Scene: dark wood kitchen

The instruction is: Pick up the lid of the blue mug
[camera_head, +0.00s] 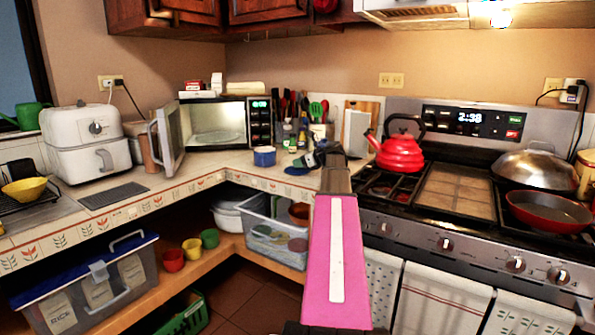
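A small blue mug (264,158) stands upright on the counter, in front of the open microwave. Its top looks pale, and I cannot tell whether that is a lid. A flat dark-blue item (297,171) lies on the counter to the right of the mug, and I cannot make out what it is. My arm reaches up the middle of the picture toward the counter. My gripper (328,152) is at its far end, to the right of the mug and apart from it in the picture. Its fingers are too small and dark to show whether they are open.
The microwave (218,122) has its door (167,138) swung open to the left of the mug. A utensil holder (321,131) stands behind. A red kettle (400,153) and a red pan (549,213) are on the stove. The counter left of the door has free room.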

